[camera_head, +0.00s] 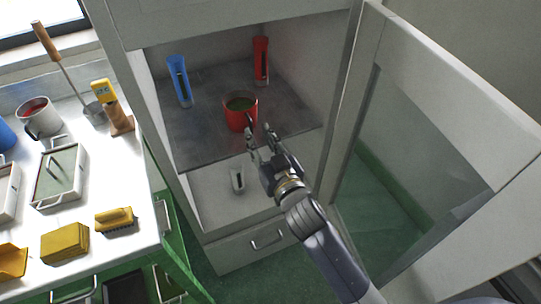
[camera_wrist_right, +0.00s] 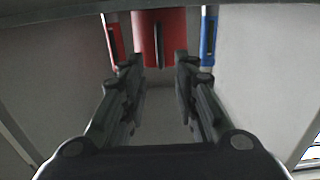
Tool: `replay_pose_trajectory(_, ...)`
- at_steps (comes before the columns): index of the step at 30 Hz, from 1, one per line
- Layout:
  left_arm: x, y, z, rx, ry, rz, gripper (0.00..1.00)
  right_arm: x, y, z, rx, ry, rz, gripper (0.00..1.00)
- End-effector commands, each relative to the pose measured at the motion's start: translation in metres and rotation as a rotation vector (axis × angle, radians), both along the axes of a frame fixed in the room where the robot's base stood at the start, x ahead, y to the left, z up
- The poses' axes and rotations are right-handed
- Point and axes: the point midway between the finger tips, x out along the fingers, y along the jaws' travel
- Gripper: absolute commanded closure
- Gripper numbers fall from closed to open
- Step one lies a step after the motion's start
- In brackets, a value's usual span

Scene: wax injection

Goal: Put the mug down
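A red mug (camera_head: 240,113) with dark green contents stands upright on the grey shelf (camera_head: 205,148) inside the open cabinet. My right gripper (camera_head: 259,128) is just in front of it, to its lower right in the head view, with its fingers apart. In the right wrist view, the red mug (camera_wrist_right: 173,38) is straight ahead and its dark handle faces me, between the lines of the two open fingertips (camera_wrist_right: 158,66). I see no finger closed on the handle; whether a fingertip touches the mug is unclear. My left gripper is in neither view.
A blue holder (camera_head: 179,81) and a red holder (camera_head: 261,61) stand behind the mug. The cabinet door (camera_head: 420,150) is open at the right. A counter (camera_head: 125,180) at the left carries a white mug (camera_head: 38,118), sponges, a brush and trays.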

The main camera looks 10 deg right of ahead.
Motion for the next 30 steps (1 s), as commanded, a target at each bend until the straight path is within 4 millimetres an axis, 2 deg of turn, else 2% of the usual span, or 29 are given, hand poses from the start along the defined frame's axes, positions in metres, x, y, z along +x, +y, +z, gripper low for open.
replay_pose_trajectory(1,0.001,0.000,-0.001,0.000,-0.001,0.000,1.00,-0.012,-0.004,-0.002,-0.001,0.003,0.000,0.72)
replay_pose_trajectory(6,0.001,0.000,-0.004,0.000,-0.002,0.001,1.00,-0.045,-0.014,-0.002,-0.001,0.003,-0.001,0.72)
replay_pose_trajectory(12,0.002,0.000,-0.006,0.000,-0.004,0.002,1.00,-0.070,-0.022,-0.001,-0.001,0.002,-0.001,0.72)
replay_pose_trajectory(17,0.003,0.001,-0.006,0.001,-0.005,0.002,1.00,-0.078,-0.025,0.000,-0.001,0.001,-0.001,0.72)
replay_pose_trajectory(24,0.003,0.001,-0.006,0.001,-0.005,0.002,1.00,-0.079,-0.025,0.000,-0.003,0.002,-0.001,0.72)
replay_pose_trajectory(26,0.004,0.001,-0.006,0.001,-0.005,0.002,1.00,-0.078,-0.026,-0.008,-0.008,0.015,-0.002,0.72)
replay_pose_trajectory(28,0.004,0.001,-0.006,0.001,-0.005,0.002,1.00,-0.075,-0.027,-0.032,-0.026,0.055,-0.005,0.72)
replay_pose_trajectory(29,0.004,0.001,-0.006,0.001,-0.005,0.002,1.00,-0.074,-0.028,-0.048,-0.038,0.082,-0.006,0.72)
replay_pose_trajectory(30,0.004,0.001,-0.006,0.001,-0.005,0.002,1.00,-0.073,-0.031,-0.074,-0.059,0.125,-0.009,0.72)
